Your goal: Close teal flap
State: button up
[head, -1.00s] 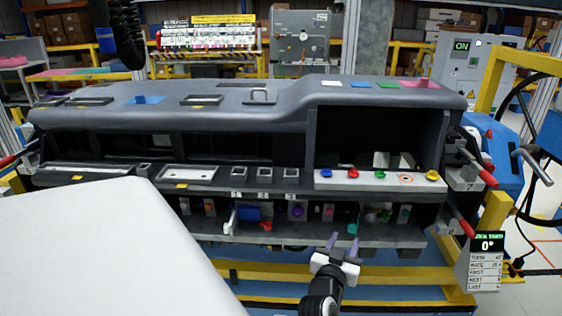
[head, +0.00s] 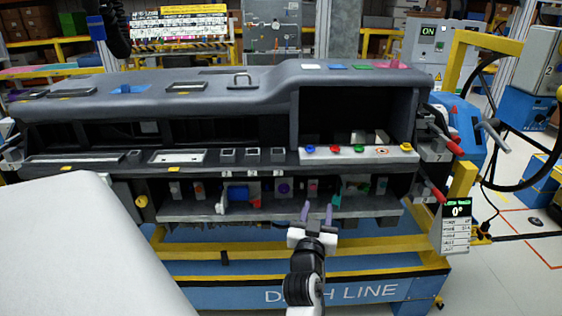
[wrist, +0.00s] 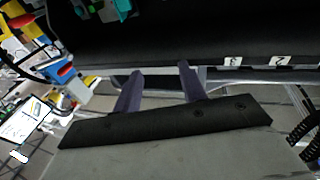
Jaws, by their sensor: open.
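A small teal part (wrist: 122,8), which may be the flap, shows at the top edge of the wrist view, partly cut off. In the head view a small teal patch (head: 336,199) sits on the lower shelf of the dashboard module, just right of my fingertips. Whether it stands open is too small to tell. My gripper (head: 317,212) is open and empty at the front edge of that shelf. In the wrist view its two purple fingers (wrist: 160,68) are spread apart, with nothing between them.
The dashboard (head: 200,107) overhangs the lower shelf. Coloured knobs (head: 334,149) line the ledge above my gripper. A blue part (head: 238,194) sits left on the shelf. A yellow rail (head: 200,250) runs below. Red-handled clamps (head: 452,146) are at the right end.

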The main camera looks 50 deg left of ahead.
jog(key=s+a+r+n+y, duration=0.1)
jog(key=s+r+y, duration=0.3)
jog(key=r, duration=0.5)
jog(key=s+a+r+n+y, duration=0.1)
jog(key=s+r+n+y, duration=0.2)
jog(key=r, duration=0.6)
jog(key=s+y, duration=0.2)
jog(key=s, duration=0.1)
jog(key=shift+s+r+n+g, duration=0.15)
jog(key=shift+r+n+g, duration=0.15)
jog(key=shift+n+g, duration=0.1)
jog(key=shift+d+f, duration=0.1)
